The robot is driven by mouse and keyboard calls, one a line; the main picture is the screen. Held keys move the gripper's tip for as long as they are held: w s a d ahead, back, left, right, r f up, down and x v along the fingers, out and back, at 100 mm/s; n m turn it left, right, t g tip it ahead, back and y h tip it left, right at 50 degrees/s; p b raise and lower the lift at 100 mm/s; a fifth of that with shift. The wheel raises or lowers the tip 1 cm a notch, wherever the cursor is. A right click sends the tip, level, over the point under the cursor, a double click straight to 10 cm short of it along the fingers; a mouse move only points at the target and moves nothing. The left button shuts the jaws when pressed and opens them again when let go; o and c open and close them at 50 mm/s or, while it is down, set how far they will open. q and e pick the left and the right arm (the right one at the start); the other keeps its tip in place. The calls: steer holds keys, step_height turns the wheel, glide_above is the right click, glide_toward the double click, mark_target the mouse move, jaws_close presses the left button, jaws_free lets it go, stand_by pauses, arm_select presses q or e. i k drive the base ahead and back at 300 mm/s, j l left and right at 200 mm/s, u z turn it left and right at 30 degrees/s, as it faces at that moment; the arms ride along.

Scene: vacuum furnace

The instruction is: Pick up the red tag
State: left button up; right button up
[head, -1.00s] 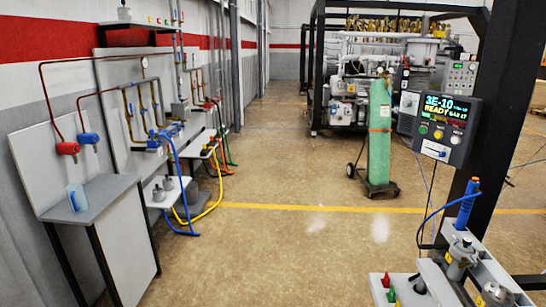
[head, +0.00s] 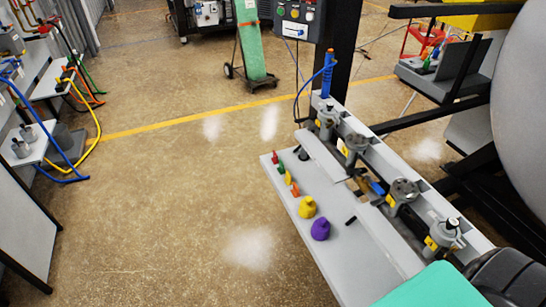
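A small red tag (head: 276,157) stands at the far left corner of a light grey bench (head: 328,247) in the head view. It is the farthest in a short row of small coloured pieces. A green piece (head: 281,168) is just in front of it, followed by a yellow-orange one (head: 288,177) and an orange-red one (head: 295,189). The red tag looks upright, but it is too small to make out its details. Neither of my grippers is in view.
A yellow knob-shaped object (head: 307,207) and a purple one (head: 320,229) sit nearer on the bench. Grey metal fittings (head: 402,193) line a raised rail behind. A black post (head: 342,60) rises at the bench's far end. Open floor (head: 180,200) lies left of the bench.

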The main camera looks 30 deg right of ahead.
mark_target(274, 159)
steer(key=i+z, duration=0.1)
steer(key=z, duration=0.7)
